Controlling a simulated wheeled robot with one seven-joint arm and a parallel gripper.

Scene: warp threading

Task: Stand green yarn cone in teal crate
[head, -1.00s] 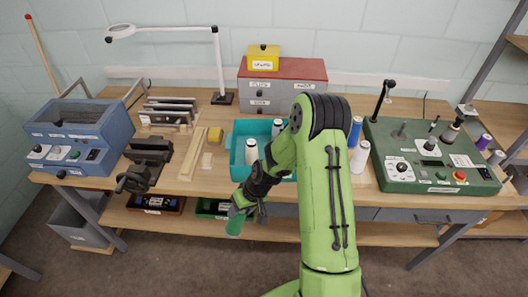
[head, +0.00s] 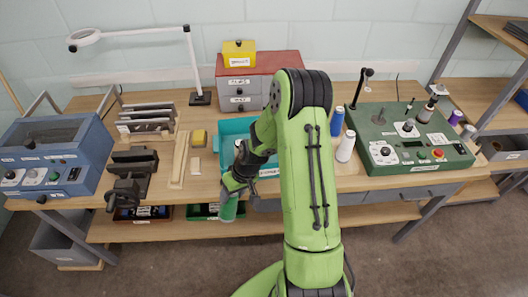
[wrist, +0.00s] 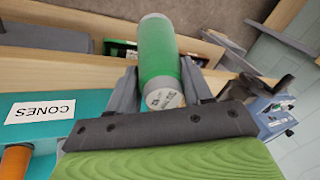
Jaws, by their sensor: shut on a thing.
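The green yarn cone (head: 229,208) is held in my gripper (head: 236,184), in front of the table's front edge and outside the crate. In the wrist view the green cone (wrist: 158,48) sits between the two fingers of my gripper (wrist: 165,82), with a pale label on its near end. The teal crate (head: 222,131) stands on the table behind my gripper, partly hidden by my arm. In the wrist view the crate (wrist: 88,103) is at the lower left, with a CONES label and an orange cone (wrist: 15,160) inside.
A blue cone (head: 337,121) and a white cone (head: 346,147) stand right of my arm, beside a green control box (head: 415,140). Bins sit on the shelf below.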

